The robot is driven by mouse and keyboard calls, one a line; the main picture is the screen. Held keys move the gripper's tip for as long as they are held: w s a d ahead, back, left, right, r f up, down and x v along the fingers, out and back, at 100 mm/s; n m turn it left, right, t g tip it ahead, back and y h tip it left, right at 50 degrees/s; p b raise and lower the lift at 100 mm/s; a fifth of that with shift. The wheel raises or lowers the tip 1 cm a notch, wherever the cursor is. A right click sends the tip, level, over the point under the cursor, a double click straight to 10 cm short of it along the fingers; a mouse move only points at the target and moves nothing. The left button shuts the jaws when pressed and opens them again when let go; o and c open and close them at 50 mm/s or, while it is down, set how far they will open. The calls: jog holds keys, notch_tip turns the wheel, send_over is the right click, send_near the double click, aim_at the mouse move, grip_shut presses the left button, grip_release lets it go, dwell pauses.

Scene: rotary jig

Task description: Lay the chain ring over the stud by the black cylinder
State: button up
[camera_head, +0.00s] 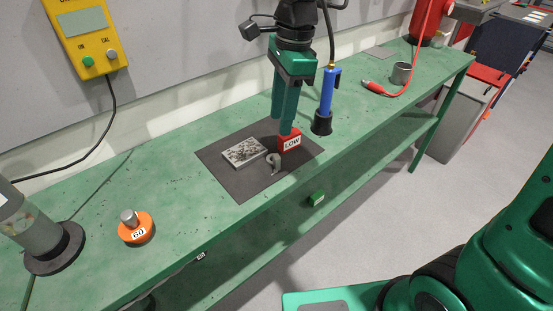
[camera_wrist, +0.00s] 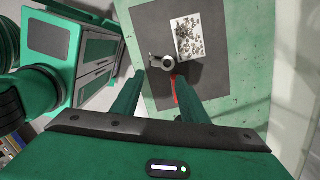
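My gripper (camera_head: 286,133) points down over the dark mat on the green bench, with its fingertips at the red block marked LOW (camera_head: 291,143). In the wrist view the fingers (camera_wrist: 155,95) stand apart; a red strip of the block shows beside the right finger, which hides the rest. A small grey metal piece with a round, ring-like end (camera_wrist: 167,62) lies just beyond the fingertips; in the head view it (camera_head: 273,162) is left of the block. I cannot make out a chain, or tell which part is the stud. A blue tool with a black cylindrical end (camera_head: 322,123) is right of my gripper.
A speckled plate (camera_head: 244,152) lies on the mat (camera_head: 240,190). An orange GO piece with a metal knob (camera_head: 135,227) and a grey post on a black base (camera_head: 58,252) are at left. A grey cup (camera_head: 401,73) and red cable are at right. Bench between is clear.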

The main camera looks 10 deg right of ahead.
send_over(276, 156)
notch_tip(276, 156, down, 5)
jog(key=shift+d+f, duration=0.1)
jog(key=shift+f, duration=2.55)
jog(key=shift+w, duration=0.1)
grip_shut()
